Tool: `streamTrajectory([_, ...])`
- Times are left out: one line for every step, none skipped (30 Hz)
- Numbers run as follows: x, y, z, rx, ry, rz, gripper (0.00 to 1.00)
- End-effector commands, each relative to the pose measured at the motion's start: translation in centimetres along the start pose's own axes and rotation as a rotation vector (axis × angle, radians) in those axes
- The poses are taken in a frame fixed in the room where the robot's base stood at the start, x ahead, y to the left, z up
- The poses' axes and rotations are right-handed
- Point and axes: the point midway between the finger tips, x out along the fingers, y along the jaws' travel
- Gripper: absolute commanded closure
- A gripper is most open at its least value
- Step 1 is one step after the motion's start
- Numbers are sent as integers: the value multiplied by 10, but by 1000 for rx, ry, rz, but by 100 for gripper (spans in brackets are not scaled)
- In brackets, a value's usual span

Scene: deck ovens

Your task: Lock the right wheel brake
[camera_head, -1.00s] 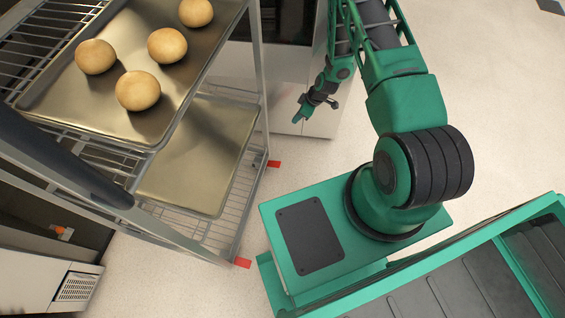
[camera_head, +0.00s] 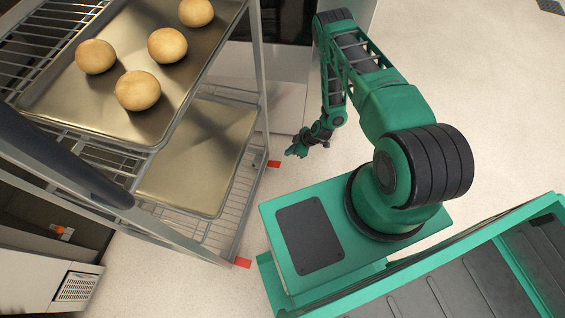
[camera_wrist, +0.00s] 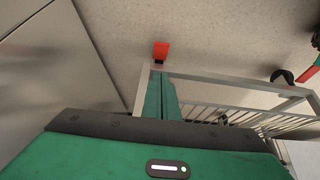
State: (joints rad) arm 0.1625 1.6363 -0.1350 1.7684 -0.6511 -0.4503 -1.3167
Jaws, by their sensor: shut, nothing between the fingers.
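Two red brake pedals stick out low at the corners of the wheeled rack (camera_head: 262,100). The far pedal (camera_head: 274,163) is at the rack's upper corner and the near pedal (camera_head: 242,262) at its lower corner. My gripper (camera_head: 289,152) is shut and empty, low down just above and right of the far pedal in the head view, with a small gap in the picture. In the wrist view one red pedal (camera_wrist: 161,50) shows just beyond my green fingertips (camera_wrist: 160,76); another red pedal (camera_wrist: 310,68) is at the right edge. I cannot tell contact or the pedals' exact tilt.
The rack holds a tray (camera_head: 60,117) with several dough balls (camera_head: 138,90) and a lower empty tray (camera_head: 200,150). A metal cabinet (camera_head: 283,100) stands behind the far corner. The pale floor (camera_head: 480,110) right of the rack is clear.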

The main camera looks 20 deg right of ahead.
Motion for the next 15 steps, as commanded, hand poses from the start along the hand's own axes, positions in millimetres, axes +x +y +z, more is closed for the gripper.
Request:
streamTrajectory([2, 0, 0, 0, 0, 0, 100])
streamTrajectory([3, 0, 0, -1, 0, 0, 100])
streamTrajectory([6, 0, 0, -1, 0, -1, 100])
streamTrajectory([9, 0, 0, -1, 0, -1, 100])
streamTrajectory([12, 0, 0, -2, 0, -1, 100])
streamTrajectory([18, -1, 0, -2, 1, -1, 100])
streamTrajectory([22, -1, 0, -2, 0, -2, 100])
streamTrajectory([27, -1, 0, -2, 1, -1, 100])
streamTrajectory([34, -1, 0, -3, 0, -2, 100])
streamTrajectory([40, -1, 0, -3, 0, -2, 100])
streamTrajectory([46, -1, 0, -2, 1, -3, 100])
streamTrajectory([53, -1, 0, -1, 1, -2, 100])
streamTrajectory([59, -1, 0, -2, 0, -2, 100])
streamTrajectory([64, -1, 0, -2, 0, -1, 100])
streamTrajectory([72, -1, 0, -1, 1, -1, 100])
